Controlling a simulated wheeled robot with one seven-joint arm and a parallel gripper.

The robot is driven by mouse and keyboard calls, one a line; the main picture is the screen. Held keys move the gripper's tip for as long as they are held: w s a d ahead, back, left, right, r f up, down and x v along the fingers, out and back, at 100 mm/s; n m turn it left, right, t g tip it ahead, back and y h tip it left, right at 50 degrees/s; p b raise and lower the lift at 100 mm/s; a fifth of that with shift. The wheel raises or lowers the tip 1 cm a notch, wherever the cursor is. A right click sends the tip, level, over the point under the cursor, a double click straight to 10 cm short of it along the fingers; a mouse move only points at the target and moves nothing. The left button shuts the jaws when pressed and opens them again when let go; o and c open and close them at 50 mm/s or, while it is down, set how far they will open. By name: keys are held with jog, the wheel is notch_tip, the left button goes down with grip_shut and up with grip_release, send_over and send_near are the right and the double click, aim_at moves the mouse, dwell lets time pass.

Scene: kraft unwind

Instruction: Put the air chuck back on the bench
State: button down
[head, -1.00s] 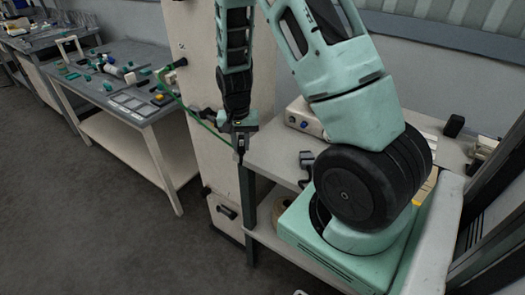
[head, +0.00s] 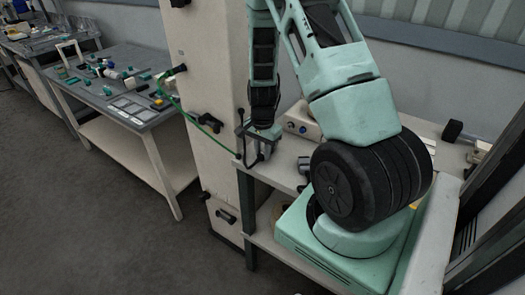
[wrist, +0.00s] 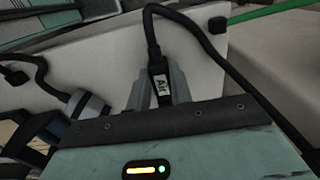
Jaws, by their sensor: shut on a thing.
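The air chuck (wrist: 158,88) is a dark piece with a white "Air" label, seen in the wrist view between my grey fingers. My gripper (wrist: 166,84) is shut on it. In the head view my gripper (head: 262,150) is over the left end of the bench (head: 284,174), close to the cabinet. Black hose loops beside the gripper there and joins a green hose (head: 195,116) running to the cabinet. The chuck's tip is hidden in both views, so I cannot tell whether it touches the bench.
The tall cream cabinet (head: 205,85) stands directly left of the bench. A grey table (head: 115,85) with several parts stands farther left.

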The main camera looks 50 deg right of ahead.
jog(key=shift+f, duration=0.35)
jog(key=shift+f, duration=0.15)
jog(key=c, duration=1.3)
grip_release()
jog(key=shift+o, duration=0.2)
